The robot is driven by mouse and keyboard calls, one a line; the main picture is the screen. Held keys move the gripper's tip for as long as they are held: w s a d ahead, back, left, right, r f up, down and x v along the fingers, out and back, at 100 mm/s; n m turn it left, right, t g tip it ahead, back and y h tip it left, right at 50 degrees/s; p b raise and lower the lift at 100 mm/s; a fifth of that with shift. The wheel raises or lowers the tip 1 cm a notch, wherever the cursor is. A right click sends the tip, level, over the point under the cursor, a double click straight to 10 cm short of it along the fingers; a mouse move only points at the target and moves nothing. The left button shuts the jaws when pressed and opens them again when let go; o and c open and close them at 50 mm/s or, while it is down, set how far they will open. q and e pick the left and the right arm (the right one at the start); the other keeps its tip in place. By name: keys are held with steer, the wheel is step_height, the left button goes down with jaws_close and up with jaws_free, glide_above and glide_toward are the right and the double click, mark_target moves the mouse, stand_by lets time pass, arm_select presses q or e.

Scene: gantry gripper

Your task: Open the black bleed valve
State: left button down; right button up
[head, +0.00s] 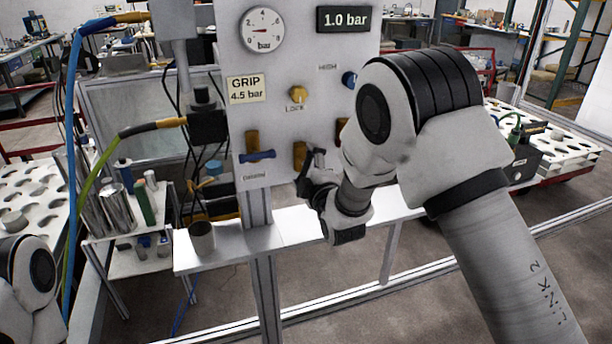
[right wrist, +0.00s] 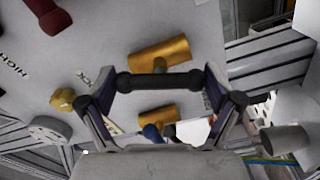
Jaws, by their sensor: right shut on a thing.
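The grey upright panel (head: 285,120) carries a row of brass valves. The middle brass valve body (head: 299,154) is partly covered by my right gripper. In the right wrist view its brass body (right wrist: 160,62) shows behind a black crosswise handle (right wrist: 155,86). My right gripper (head: 313,172) is shut on this black handle, with one finger at each end of it in the wrist view. The handle lies roughly parallel to the picture's lower edge there. My left gripper is out of view; only part of my left arm shows at lower left.
A blue-handled valve (head: 257,156) is just left of the held one. A yellow LOCK knob (head: 298,93), a blue knob (head: 349,79) and a pressure gauge (head: 263,30) sit above. The display (head: 343,19) reads 1.0 bar. A metal cup (head: 202,237) stands on the shelf below.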

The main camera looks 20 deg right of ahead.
steer(key=shift+n+b, duration=1.2)
steer(key=shift+n, duration=0.7)
steer(key=o, duration=0.8)
steer(key=shift+o, duration=0.2)
steer(key=s, duration=1.2)
steer(key=shift+d, duration=0.15)
